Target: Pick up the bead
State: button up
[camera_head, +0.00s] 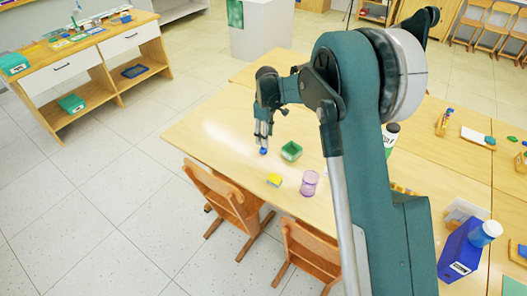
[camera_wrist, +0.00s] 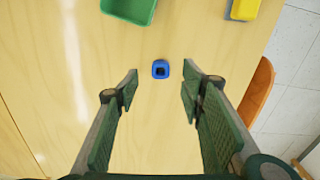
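The bead (camera_wrist: 160,69) is small and blue with a dark hole. It lies on the wooden table (camera_wrist: 60,110), and in the head view the bead (camera_head: 263,151) shows just under my fingertips. My gripper (camera_wrist: 160,88) is open and empty, with its green fingers pointing toward the table. In the wrist view the bead is centred between the two fingers and slightly beyond their tips. In the head view my gripper (camera_head: 262,138) hangs just above the bead. I cannot tell the exact height of the fingertips over the table.
A green open container (camera_head: 291,151) stands right of the bead. A yellow block (camera_head: 274,180) and a purple cup (camera_head: 309,183) stand near the front edge. Wooden chairs (camera_head: 222,195) stand against that edge. The table left of the bead is clear.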

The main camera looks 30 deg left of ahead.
aim_at(266, 150)
jog(key=shift+f, duration=0.1)
jog(key=shift+f, duration=1.2)
jog(key=shift+f, duration=0.15)
jog(key=shift+f+b, duration=0.75)
jog(key=shift+f, duration=1.7)
jog(key=c, duration=0.8)
